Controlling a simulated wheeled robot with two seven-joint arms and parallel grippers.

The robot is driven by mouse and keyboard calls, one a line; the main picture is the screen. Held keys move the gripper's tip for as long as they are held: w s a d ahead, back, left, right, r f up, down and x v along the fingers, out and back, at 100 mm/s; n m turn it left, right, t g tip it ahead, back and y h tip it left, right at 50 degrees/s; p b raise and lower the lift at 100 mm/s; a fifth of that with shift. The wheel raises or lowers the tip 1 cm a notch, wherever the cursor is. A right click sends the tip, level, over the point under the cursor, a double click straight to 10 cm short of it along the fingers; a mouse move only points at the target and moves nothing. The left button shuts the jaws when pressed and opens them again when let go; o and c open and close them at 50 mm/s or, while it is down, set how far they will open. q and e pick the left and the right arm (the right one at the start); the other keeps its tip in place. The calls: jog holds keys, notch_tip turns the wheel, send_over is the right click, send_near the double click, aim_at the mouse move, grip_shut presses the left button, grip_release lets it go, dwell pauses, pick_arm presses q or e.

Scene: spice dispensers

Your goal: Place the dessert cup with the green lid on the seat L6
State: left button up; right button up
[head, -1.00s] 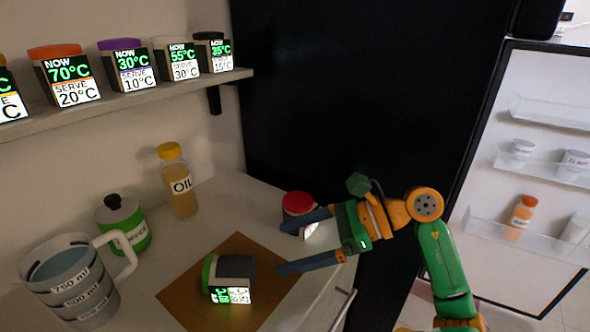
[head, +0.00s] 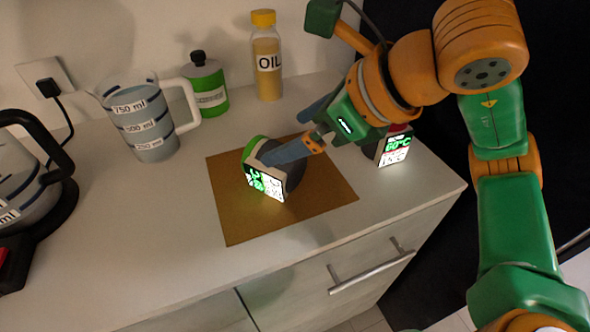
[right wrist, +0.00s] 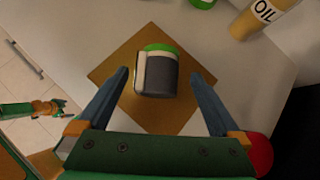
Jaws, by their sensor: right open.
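The dessert cup with the green lid (head: 254,170) lies on its side on a brown mat (head: 235,218). Its grey body and lit display face show below my right arm. In the right wrist view the cup (right wrist: 157,75) has its green lid towards the top. My right gripper (head: 283,137) is open at the cup. In the right wrist view its fingers (right wrist: 160,73) stand on either side of the cup with gaps. My left arm seems to show small at the left of that view; its jaws are unclear. Seat L6 is not in view.
A red-lidded cup (head: 394,150) stands right of the mat, partly behind my right gripper. A measuring jug (head: 145,125), a green bottle (head: 208,88), an oil bottle (head: 267,65) and a kettle (head: 25,180) stand behind and left.

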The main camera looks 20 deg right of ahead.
aim_at(268, 149)
jog(key=x, duration=0.7)
jog(key=shift+s+f, duration=0.1)
jog(key=shift+f, duration=0.2)
jog(key=shift+r, duration=0.1)
jog(key=c, duration=1.4)
